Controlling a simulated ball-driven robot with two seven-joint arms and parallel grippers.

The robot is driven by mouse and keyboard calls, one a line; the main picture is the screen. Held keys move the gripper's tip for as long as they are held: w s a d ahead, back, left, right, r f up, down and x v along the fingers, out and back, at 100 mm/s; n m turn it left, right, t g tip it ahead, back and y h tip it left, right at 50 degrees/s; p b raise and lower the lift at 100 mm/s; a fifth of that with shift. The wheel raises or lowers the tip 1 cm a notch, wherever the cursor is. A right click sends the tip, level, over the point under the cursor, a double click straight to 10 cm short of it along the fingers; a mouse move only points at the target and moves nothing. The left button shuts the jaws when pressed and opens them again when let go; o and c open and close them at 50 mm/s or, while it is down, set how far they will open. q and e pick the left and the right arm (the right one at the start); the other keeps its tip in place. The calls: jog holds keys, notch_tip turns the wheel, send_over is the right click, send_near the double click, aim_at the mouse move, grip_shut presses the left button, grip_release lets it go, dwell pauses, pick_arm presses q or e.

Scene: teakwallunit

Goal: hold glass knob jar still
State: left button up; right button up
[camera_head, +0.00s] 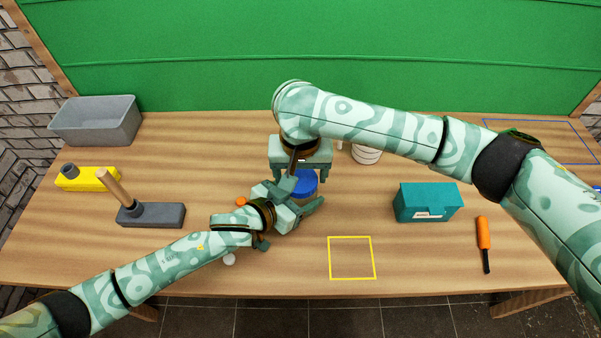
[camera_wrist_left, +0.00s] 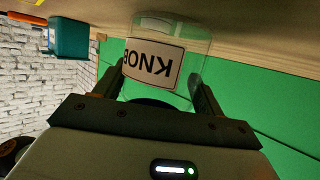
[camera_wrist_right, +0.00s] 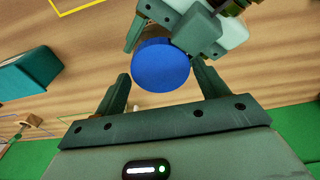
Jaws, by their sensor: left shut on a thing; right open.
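The glass knob jar (camera_wrist_left: 178,50) is clear, with a white label reading KNOB, and shows upside down in the left wrist view. Its blue lid (camera_wrist_right: 162,70) shows in the right wrist view and partly in the head view (camera_head: 306,182). My left gripper (camera_head: 300,198) is shut on the jar's sides from the left and front; its fingers flank the glass in the left wrist view. My right gripper (camera_wrist_right: 160,82) is open above the jar, pointing down, its two fingers on either side of the lid with gaps. The jar's lower part is hidden in the head view.
A teal box (camera_head: 428,202) and an orange-handled tool (camera_head: 483,244) lie to the right. A yellow outlined square (camera_head: 351,279) is in front. A white container (camera_head: 366,154) stands behind.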

jog(key=shift+f, duration=0.6)
jog(key=c, duration=0.8)
jog(key=n, duration=0.2)
jog(key=shift+d+n, duration=0.1)
jog(key=shift+n, duration=0.3)
jog(key=shift+c, duration=0.4)
jog(key=n, duration=0.5)
jog(key=shift+f+y, duration=0.15)
jog(key=shift+y, duration=0.25)
jog(key=c, duration=0.6)
jog(key=shift+o, duration=0.2)
jog(key=n+g, duration=0.1)
jog(key=n, duration=0.4)
jog(key=shift+s+d+f, duration=0.1)
jog(key=n, duration=0.5)
jog(key=shift+n+g, duration=0.3)
jog(key=shift+c, duration=0.2)
